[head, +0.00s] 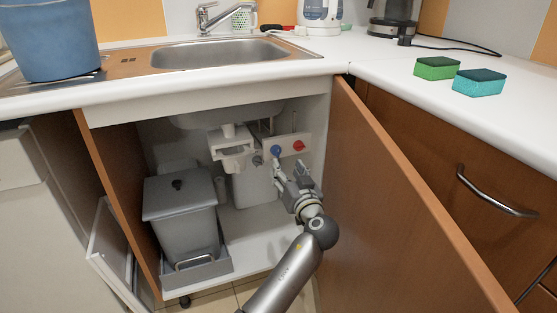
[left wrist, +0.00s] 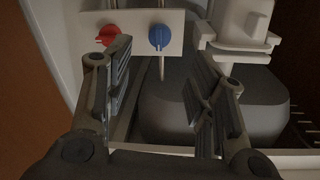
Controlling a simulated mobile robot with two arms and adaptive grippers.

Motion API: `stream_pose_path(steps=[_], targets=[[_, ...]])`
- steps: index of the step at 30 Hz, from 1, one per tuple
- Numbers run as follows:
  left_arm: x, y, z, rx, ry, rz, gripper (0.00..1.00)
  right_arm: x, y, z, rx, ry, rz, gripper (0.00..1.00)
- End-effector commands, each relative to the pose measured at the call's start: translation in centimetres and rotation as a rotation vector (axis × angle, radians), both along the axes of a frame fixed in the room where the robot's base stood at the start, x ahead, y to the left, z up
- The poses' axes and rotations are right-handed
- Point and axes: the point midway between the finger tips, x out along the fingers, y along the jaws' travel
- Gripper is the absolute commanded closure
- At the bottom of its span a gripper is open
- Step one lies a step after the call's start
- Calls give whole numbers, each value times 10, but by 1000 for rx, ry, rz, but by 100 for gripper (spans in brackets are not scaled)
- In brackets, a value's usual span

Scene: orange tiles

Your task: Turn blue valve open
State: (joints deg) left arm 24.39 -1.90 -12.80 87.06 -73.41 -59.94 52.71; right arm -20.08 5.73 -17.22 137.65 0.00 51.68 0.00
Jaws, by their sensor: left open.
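The blue valve (head: 276,150) is a round knob on a pale panel under the sink, with a red valve (head: 299,146) to its right. In the left wrist view the blue valve (left wrist: 159,37) is ahead of the fingers, between them and higher in the picture, and the red valve (left wrist: 108,35) is to its left. My left gripper (head: 288,168) is inside the cabinet, just below the valves. In the left wrist view my left gripper (left wrist: 160,95) has its fingers wide apart with nothing between them, clear of the blue knob. My right gripper is not seen.
A grey lidded bin (head: 182,215) stands at the cabinet's left. White drain plumbing (head: 231,148) hangs left of the valves. The open wooden door (head: 400,200) stands close to my arm's right. A blue bucket (head: 48,40) and sponges (head: 437,68) are on the counter.

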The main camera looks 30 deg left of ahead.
Motion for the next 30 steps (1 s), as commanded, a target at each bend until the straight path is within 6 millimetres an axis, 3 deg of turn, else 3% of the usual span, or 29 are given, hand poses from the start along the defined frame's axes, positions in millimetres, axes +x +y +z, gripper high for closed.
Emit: stream_pose_path(steps=[9, 15, 26, 30], targets=[[44, 43, -2, 2, 2, 1, 50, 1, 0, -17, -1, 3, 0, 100], [62, 59, -2, 1, 2, -1, 50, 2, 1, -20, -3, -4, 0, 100], [67, 64, -1, -1, 4, -1, 50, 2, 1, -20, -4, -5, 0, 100], [67, 64, -1, -1, 4, -1, 64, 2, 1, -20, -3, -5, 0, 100]])
